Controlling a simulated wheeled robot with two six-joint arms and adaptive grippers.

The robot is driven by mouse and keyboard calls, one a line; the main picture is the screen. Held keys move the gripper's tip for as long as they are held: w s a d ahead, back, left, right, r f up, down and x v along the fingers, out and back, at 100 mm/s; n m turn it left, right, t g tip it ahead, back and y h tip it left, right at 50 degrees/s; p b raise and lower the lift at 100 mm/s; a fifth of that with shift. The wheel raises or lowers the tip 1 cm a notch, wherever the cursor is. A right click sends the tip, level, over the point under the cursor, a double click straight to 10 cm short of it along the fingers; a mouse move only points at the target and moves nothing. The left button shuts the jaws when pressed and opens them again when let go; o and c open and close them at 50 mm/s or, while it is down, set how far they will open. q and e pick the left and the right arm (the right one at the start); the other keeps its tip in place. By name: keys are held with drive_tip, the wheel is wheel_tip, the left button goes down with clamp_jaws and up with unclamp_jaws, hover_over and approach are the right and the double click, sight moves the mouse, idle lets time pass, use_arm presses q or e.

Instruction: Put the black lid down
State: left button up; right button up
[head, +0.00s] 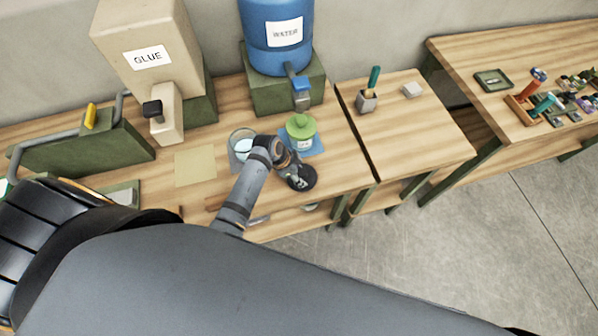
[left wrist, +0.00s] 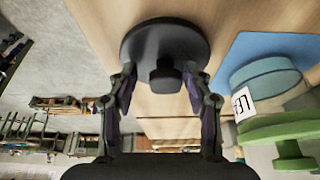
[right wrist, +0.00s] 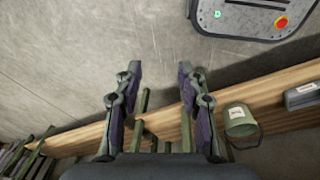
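The black lid (head: 303,182) is a round disc with a knob, near the front edge of the workbench. In the left wrist view the lid (left wrist: 165,38) appears flat against the wood, knob towards me. My left gripper (head: 287,166) is over it. In the left wrist view its fingertips (left wrist: 160,80) stand apart on either side of the knob, with a visible gap at the left finger. My right gripper (right wrist: 160,78) is open and empty, away from the bench; the head view does not show it.
A jar with a green lid (head: 301,128) stands on a blue mat (head: 317,143) just behind the black lid. A clear container (head: 241,140) is left of it. The glue dispenser (head: 150,50) and water tank (head: 280,35) stand behind. A beige mat (head: 195,166) lies bare.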

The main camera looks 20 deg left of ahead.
use_arm(q)
drive_tip(key=shift+w, duration=0.2)
drive_tip(key=shift+w+f, duration=0.1)
drive_tip(key=shift+w, duration=0.05)
drive_tip(key=b+v, duration=0.1)
drive_tip(key=v, duration=0.2)
drive_tip(key=b+v, duration=0.2)
drive_tip(key=v, duration=0.7)
use_arm(e)
drive_tip(key=f, duration=0.1)
drive_tip(key=s+f, duration=0.1)
drive_tip(key=f, duration=0.1)
drive_tip(key=shift+s+f, duration=0.15)
drive_tip(key=shift+s, duration=0.15)
use_arm(q)
drive_tip(key=shift+d, duration=0.1)
use_arm(e)
drive_tip(key=shift+w, duration=0.2)
